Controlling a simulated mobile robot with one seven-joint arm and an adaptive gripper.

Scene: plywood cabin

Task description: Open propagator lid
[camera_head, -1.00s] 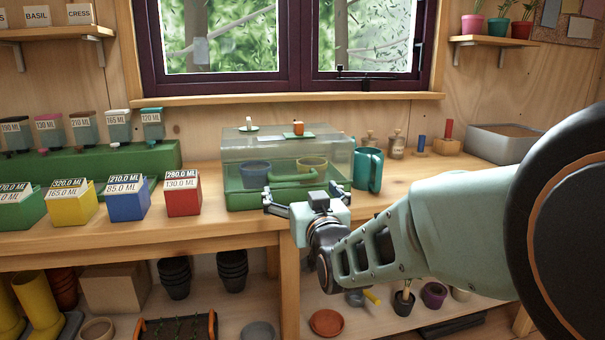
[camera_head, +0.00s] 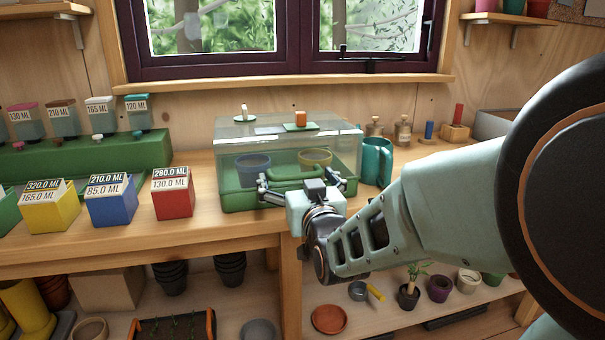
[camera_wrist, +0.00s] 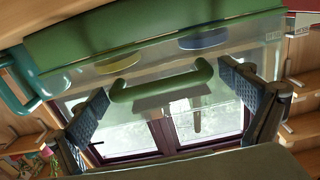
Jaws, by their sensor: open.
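The propagator has a green base tray (camera_head: 240,200) and a clear lid (camera_head: 235,142), which sits closed on it. A green bar handle (camera_head: 300,173) sticks out at the lid's front; it also shows in the wrist view (camera_wrist: 160,85). My gripper (camera_head: 299,183) is in front of the propagator with its fingers spread wide. In the wrist view the gripper (camera_wrist: 163,83) has one finger near each end of the handle; I cannot tell whether either touches it. Through the lid I see a blue pot (camera_head: 253,167) and a yellow pot (camera_head: 314,158).
A teal mug (camera_head: 376,163) stands close to the propagator's right side. A red box (camera_head: 174,197), a blue box (camera_head: 111,206) and a yellow box (camera_head: 50,212) stand to its left. Small vents, one white and one orange, sit on the lid's top. A window is behind.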

